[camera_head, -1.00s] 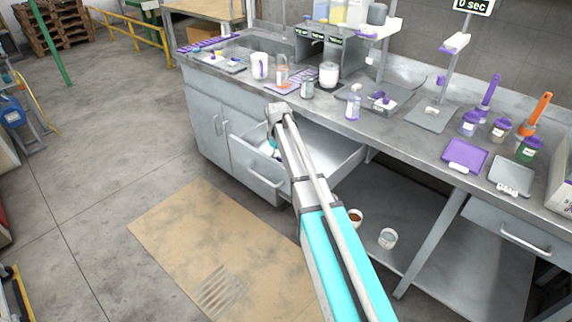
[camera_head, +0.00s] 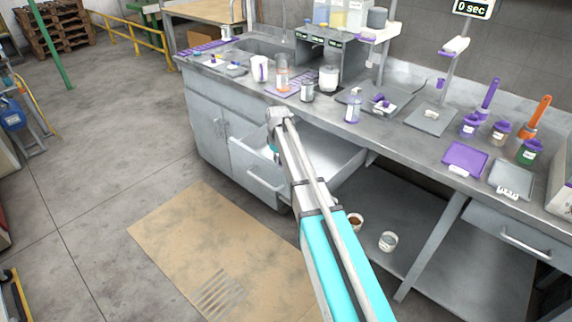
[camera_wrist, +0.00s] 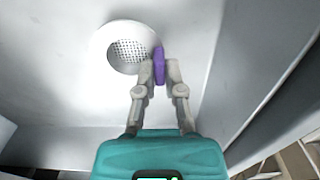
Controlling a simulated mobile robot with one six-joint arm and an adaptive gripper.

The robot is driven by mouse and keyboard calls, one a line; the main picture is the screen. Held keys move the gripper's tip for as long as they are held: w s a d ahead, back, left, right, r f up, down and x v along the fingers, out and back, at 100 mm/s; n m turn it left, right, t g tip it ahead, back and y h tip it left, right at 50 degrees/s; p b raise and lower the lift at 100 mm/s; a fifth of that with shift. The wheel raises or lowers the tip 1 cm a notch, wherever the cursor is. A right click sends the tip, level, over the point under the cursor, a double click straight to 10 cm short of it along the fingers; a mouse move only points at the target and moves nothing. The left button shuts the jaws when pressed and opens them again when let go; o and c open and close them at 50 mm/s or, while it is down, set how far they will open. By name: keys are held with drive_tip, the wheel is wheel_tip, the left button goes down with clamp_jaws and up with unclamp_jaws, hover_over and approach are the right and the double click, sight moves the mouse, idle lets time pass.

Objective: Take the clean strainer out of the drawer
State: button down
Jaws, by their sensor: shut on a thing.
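The strainer (camera_wrist: 104,42) shows in the wrist view as a round white rim around a perforated grey middle, with a purple handle (camera_wrist: 159,65). My gripper (camera_wrist: 159,72) is shut on the purple handle, one finger on each side. The open drawer (camera_head: 340,168) is pulled out from the bench, and its pale inside fills much of the wrist view. My arm reaches over the drawer in the head view, and it hides the strainer and most of the gripper there. I cannot tell whether the strainer touches the drawer floor.
The grey bench top (camera_head: 405,135) above the drawer holds bottles, a white jar (camera_head: 328,78), a purple tray (camera_head: 465,158) and several purple-lidded cups. Two small cups, one of them white (camera_head: 388,241), stand on the lower shelf to the right.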

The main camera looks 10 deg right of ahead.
drive_tip(key=shift+r, duration=0.2)
idle(0.3)
wheel_tip(320, 180, up, 3)
drive_tip(key=p, duration=0.3)
drive_tip(key=s+a+r+p, duration=0.2)
drive_tip(key=s+r+p, duration=0.7)
drive_tip(key=s, duration=0.4)
drive_tip(key=shift+s+a+r+p, duration=0.15)
drive_tip(key=shift+s+r+p, duration=0.2)
drive_tip(key=shift+p, duration=0.2)
